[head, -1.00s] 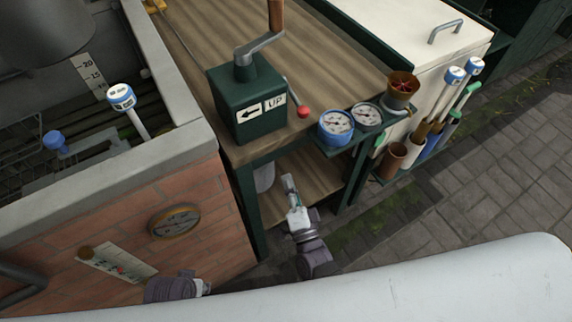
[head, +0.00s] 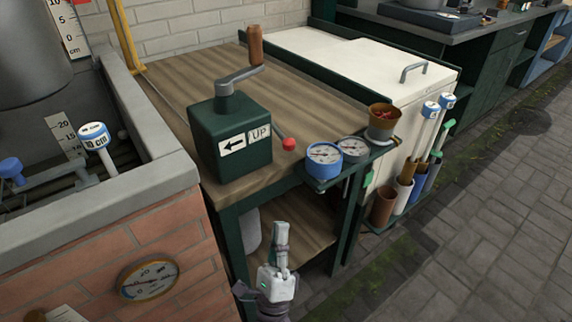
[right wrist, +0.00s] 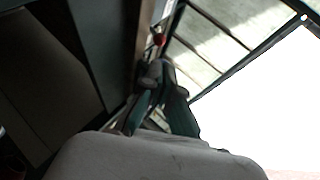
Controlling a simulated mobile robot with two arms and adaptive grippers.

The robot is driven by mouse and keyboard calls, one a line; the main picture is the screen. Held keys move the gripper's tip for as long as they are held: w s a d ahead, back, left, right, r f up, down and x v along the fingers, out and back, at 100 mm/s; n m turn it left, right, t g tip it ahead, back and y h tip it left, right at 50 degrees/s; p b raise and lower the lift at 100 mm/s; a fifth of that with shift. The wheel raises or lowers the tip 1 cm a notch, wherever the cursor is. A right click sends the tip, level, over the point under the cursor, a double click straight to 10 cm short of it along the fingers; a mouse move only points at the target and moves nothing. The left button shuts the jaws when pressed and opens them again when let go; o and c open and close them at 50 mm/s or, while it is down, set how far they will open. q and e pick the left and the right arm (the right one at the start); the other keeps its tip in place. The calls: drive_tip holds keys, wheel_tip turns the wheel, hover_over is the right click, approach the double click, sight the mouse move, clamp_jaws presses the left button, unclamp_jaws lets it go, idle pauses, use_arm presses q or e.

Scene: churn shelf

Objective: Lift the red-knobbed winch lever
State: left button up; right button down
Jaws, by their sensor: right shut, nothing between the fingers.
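The red knob (head: 289,144) sits at the end of a thin lever beside the dark green winch box (head: 230,140), which stands at the front of a wooden bench top. The box bears an arrow and the word UP, and a crank with a brown handle (head: 256,45) rises from it. My right gripper (head: 281,232) is shut and empty, pointing up below the knob, in front of the bench's lower shelf. In the right wrist view the red knob (right wrist: 158,39) shows just beyond the fingertips (right wrist: 158,72), apart from them. My left gripper is out of view.
Right of the knob, two gauges (head: 324,160) and a brown cup (head: 383,118) sit on a small green ledge. Tubes with blue-topped tools (head: 430,108) hang farther right. A brick wall (head: 165,245) with a dial stands at left. Paving is open at right.

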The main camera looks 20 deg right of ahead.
sight(286, 163)
drive_tip(key=p+x, duration=0.2)
drive_tip(key=x, duration=1.1)
drive_tip(key=shift+w+d+r, duration=0.15)
drive_tip(key=shift+w+r, duration=0.1)
drive_tip(key=shift+r, duration=0.05)
use_arm(q)
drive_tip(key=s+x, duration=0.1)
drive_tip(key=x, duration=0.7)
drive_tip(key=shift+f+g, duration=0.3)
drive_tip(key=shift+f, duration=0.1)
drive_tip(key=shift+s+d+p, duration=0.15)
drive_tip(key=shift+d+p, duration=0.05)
drive_tip(key=shift+p, duration=0.1)
use_arm(e)
drive_tip(key=shift+r, duration=0.1)
